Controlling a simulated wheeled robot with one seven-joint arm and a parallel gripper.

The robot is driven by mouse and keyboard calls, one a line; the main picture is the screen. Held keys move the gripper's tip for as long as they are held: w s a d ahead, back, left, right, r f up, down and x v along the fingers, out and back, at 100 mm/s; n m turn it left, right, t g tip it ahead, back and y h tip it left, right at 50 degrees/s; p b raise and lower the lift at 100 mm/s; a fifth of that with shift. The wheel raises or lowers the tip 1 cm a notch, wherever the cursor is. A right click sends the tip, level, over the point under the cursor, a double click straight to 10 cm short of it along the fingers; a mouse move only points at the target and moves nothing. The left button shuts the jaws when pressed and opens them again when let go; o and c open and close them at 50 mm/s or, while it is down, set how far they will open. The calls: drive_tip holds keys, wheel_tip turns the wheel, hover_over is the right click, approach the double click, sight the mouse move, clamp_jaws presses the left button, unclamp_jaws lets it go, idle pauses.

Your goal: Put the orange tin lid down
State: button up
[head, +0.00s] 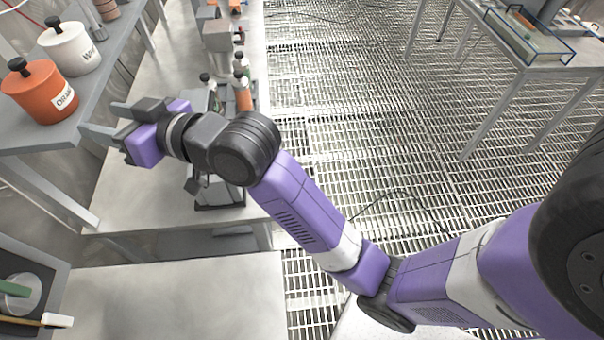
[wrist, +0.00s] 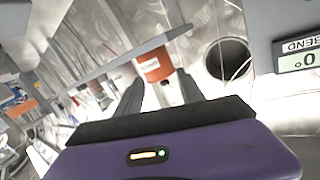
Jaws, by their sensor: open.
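The orange tin (head: 42,95) stands upright on the grey shelf at the left of the head view, with a label on its front. Its orange lid (head: 28,74) with a black knob sits on top of it. My gripper (head: 103,119) is open and empty, just right of the tin and apart from it, at the shelf's edge. In the wrist view the orange tin (wrist: 155,66) shows beyond my open fingers (wrist: 160,96), roughly between them. The lid cannot be made out clearly there.
A white tin (head: 72,50) with a black-knobbed lid stands behind the orange one on the shelf (head: 40,135). Several bottles (head: 243,92) stand on the lower bench. A dark tray (head: 45,262) lies at bottom left. The bench front (head: 180,305) is bare.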

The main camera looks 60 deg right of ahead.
drive_tip(key=s+f+m+h, duration=0.3)
drive_tip(key=s+f, duration=1.3)
drive_tip(key=s, duration=0.5)
drive_tip(key=s+d+n+g, duration=0.1)
drive_tip(key=s+d+n, duration=0.2)
drive_tip(key=s, duration=1.6)
drive_tip(key=shift+r+g, duration=0.3)
wheel_tip(320, 180, down, 5)
drive_tip(key=b, duration=0.5)
drive_tip(key=shift+f, duration=0.15)
